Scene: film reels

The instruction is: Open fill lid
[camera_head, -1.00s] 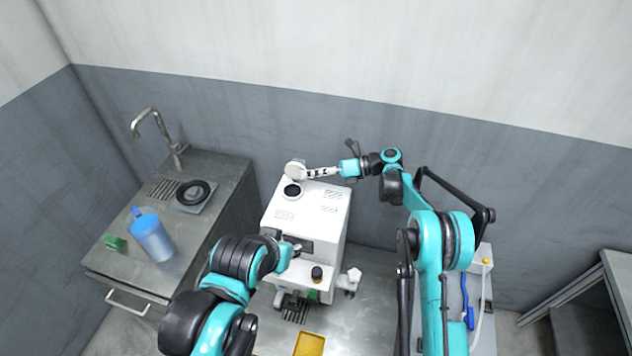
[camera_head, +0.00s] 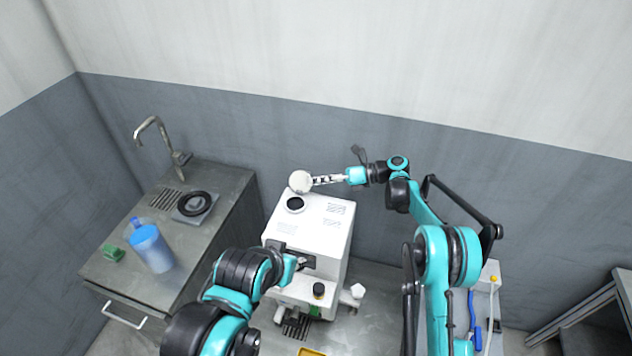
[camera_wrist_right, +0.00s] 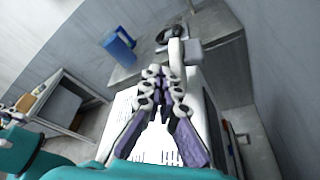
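The white machine (camera_head: 308,225) stands on the metal bench and has a dark round fill opening (camera_head: 296,204) in its top. The round white fill lid (camera_head: 300,181) stands raised at the back edge of the opening, leaving it uncovered. My right gripper (camera_head: 316,181) is at the lid's right side; its fingertips look close together, and I cannot tell if they touch the lid. In the right wrist view, the lid (camera_wrist_right: 176,50) shows nearly edge-on just past the fingertips (camera_wrist_right: 164,72). My left gripper (camera_head: 303,261) is at the machine's front recess, its fingers partly hidden.
At left, a metal counter (camera_head: 225,190) carries a faucet (camera_head: 152,125), a black ring (camera_head: 195,203), a blue jug (camera_head: 150,247) and a green object (camera_head: 114,254). A yellow tray (camera_head: 311,352) lies in front of the machine. A wall rises behind.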

